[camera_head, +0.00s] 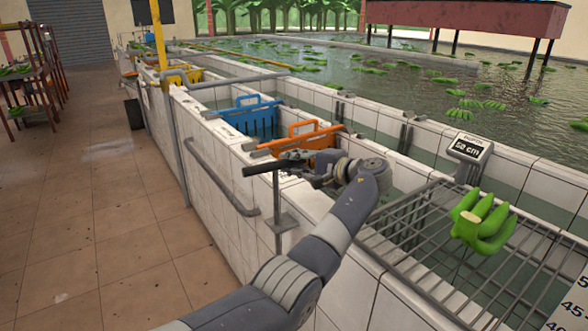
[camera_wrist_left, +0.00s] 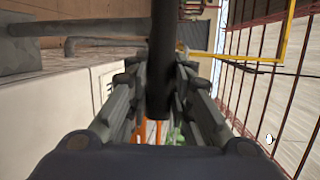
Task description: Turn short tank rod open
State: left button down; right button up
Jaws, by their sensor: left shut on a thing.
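The tank rod (camera_head: 258,170) is a short dark bar lying roughly level on top of a thin grey post at the tank's near wall, in front of the orange gate. My left gripper (camera_head: 303,160) is at the right end of this bar and shut on it. In the left wrist view the dark bar (camera_wrist_left: 162,50) runs between the two fingers of my gripper (camera_wrist_left: 160,100). The fingers partly hide the gripped end. The orange gate (camera_head: 310,141) stands in the channel behind the rod. My right gripper is not in view.
A blue gate (camera_head: 248,114) stands farther along the white tiled wall. A grey handrail (camera_head: 220,180) runs along the wall's outer side. A metal rack (camera_head: 400,231) with green bananas (camera_head: 482,226) is at the right, near a display (camera_head: 469,148) reading 52 cm. The tiled floor at left is clear.

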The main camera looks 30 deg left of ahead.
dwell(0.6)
pick_arm(q)
jog(key=c, duration=1.4)
grip_release()
jog(key=v, duration=1.1)
jog(key=shift+d+r, duration=0.15)
jog(key=shift+d, duration=0.25)
